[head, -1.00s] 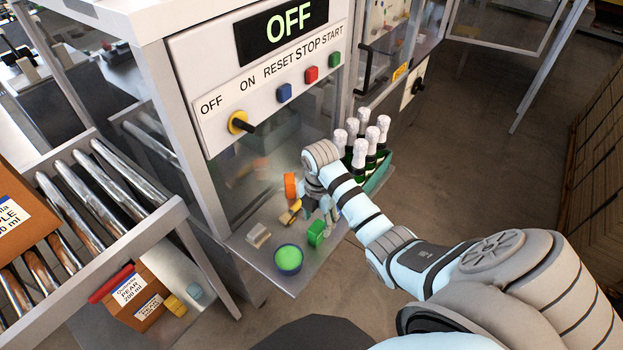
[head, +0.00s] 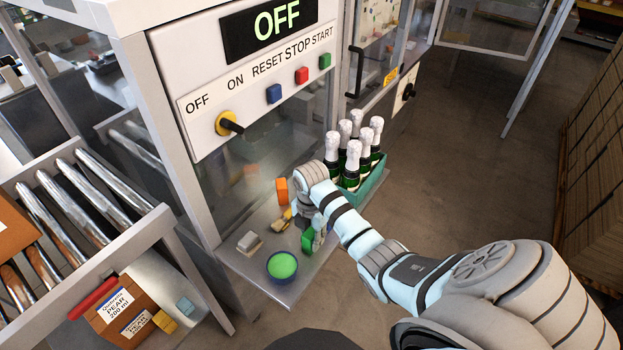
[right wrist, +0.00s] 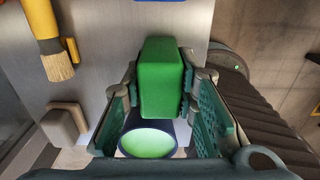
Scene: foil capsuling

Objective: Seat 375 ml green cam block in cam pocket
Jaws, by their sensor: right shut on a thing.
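The green cam block (head: 308,240) is at the front of the steel shelf below the control panel. My right gripper (head: 315,230) is shut on it; the arm partly covers the block in the head view. In the right wrist view the green block (right wrist: 163,78) sits between the two pads of the gripper (right wrist: 163,92). Whether it touches the shelf, I cannot tell. I cannot make out the cam pocket. My left gripper is not in view.
On the shelf (head: 245,279) stand a blue bowl with green contents (head: 282,266), a grey block (head: 249,242), an orange block (head: 282,190) and a yellow-handled brush (right wrist: 45,35). A crate of foil-topped bottles (head: 372,185) stands right behind my arm. The panel reads OFF.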

